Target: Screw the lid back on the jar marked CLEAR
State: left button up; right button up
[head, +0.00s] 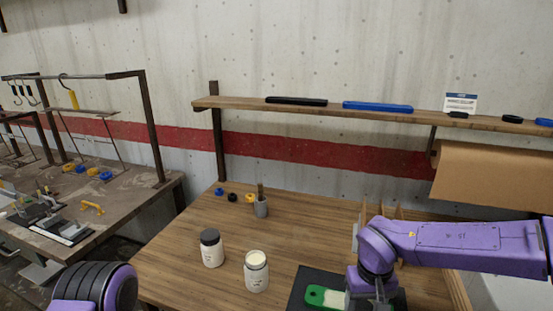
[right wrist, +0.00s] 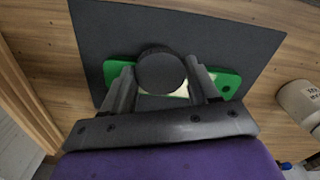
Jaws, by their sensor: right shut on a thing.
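An open white jar (head: 257,272) with pale contents stands on the wooden bench in the head view. A second white jar (head: 212,250) with a dark lid on it stands to its left. Their label words are too small to read. My right gripper (right wrist: 161,76) is shut on a round dark lid (right wrist: 160,70), above a green piece (right wrist: 228,84) on a dark mat; I cannot tell whether the lid touches it. The lid is hidden in the head view. A jar (right wrist: 300,102) shows partly at the right of the right wrist view. My left gripper is out of view.
The dark mat (head: 305,287) lies right of the jars. A grey cup (head: 261,208) and small blue, black and yellow items stand at the bench back. A shelf (head: 225,104) runs above. The bench between open jar and cup is clear.

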aim_at(256, 270)
jog(key=k, duration=0.3)
jog(key=z, duration=1.8)
jog(key=k, duration=1.5)
jog(key=u, duration=1.2)
jog(key=i, duration=1)
